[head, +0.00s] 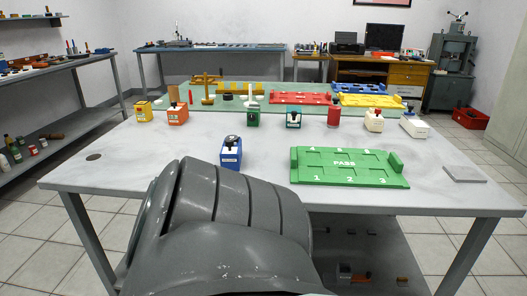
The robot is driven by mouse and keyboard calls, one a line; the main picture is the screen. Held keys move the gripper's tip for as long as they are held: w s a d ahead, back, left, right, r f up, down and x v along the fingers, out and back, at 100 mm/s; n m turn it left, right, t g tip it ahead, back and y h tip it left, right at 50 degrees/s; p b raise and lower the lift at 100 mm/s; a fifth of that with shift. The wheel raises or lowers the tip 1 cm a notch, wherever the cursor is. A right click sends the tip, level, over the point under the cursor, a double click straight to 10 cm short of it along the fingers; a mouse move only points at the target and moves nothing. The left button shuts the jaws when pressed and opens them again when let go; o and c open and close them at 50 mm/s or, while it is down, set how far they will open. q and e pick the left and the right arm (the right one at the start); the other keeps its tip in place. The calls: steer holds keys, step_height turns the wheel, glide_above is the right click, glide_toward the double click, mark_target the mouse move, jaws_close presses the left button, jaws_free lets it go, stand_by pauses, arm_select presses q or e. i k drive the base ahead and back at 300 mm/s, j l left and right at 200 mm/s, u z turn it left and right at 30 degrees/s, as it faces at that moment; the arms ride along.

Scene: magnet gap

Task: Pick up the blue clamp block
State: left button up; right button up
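The blue clamp block (231,157) stands upright on the grey-white table, left of the green tray. It has a blue body, a pale label on its front and a dark rounded part on top. A large grey part of my own body fills the bottom of the head view, in front of and below the block. The block's lower edge is close to that part in the picture. Neither of my grippers shows in the head view, so what they hold cannot be seen.
A green PASS tray (348,178) lies right of the block, a grey plate (465,174) at the right edge. Behind stand yellow (144,114), orange (177,118), green (252,119), teal (293,121), cream (374,124) and white (414,129) blocks and a red cylinder (334,114).

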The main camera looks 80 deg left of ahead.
mark_target(232, 160)
steer(key=u, duration=2.7)
